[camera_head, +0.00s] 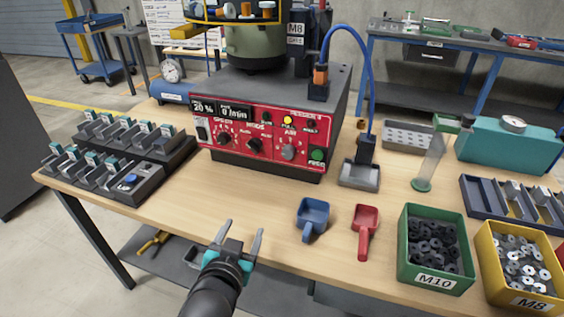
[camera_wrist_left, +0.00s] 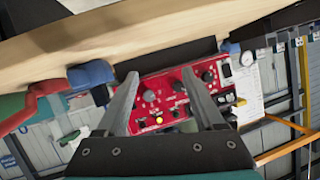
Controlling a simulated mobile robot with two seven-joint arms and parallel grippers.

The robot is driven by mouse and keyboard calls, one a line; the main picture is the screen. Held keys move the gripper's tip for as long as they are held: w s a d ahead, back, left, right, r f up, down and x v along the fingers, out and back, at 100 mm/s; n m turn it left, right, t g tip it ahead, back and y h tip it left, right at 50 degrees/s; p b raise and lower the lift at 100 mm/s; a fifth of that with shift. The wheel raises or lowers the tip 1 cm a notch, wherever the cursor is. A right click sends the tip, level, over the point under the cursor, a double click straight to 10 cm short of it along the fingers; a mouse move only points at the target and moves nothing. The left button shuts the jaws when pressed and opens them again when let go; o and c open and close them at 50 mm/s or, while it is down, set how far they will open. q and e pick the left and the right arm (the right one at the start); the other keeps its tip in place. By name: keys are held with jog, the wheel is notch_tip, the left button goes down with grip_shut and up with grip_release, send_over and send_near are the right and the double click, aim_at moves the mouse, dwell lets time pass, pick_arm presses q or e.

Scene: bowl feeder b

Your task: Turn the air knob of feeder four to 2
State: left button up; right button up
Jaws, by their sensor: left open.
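The feeder's red control panel (camera_head: 262,139) faces me at the middle of the bench in the head view. The air knob (camera_head: 289,152) is a grey knob on the panel's right side, below a lit yellow lamp (camera_head: 287,120) and left of a green button (camera_head: 317,155). Its exact pointer setting is too small to read. My left gripper (camera_head: 243,238) is open and empty near the bench's front edge, well apart from the panel. In the left wrist view the panel (camera_wrist_left: 165,100) shows upside down between and beyond the open fingers. My right gripper is not in view.
A blue scoop (camera_head: 312,215) and a red scoop (camera_head: 366,228) lie right of my gripper, beside a green M10 bin (camera_head: 405,250). A dark rack (camera_head: 150,180) stands at left. A blue cable (camera_head: 368,70) arches right of the feeder. The bench before the panel is clear.

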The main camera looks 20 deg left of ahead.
pick_arm(q)
jog(key=w+d+r+m+t+h, duration=0.2)
jog(key=w+d+r+t, duration=0.1)
jog(key=w+r+t, duration=0.15)
send_near(288, 154)
jog(key=w+b, duration=0.2)
jog(key=w, duration=0.4)
jog(key=shift+w+a, duration=0.15)
jog(key=shift+w, duration=0.05)
jog(key=shift+w+b, duration=0.3)
jog(key=shift+w, duration=0.55)
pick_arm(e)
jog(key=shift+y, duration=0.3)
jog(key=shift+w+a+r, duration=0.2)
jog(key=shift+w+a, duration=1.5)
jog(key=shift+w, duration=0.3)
pick_arm(q)
jog(key=shift+c, duration=0.2)
grip_shut()
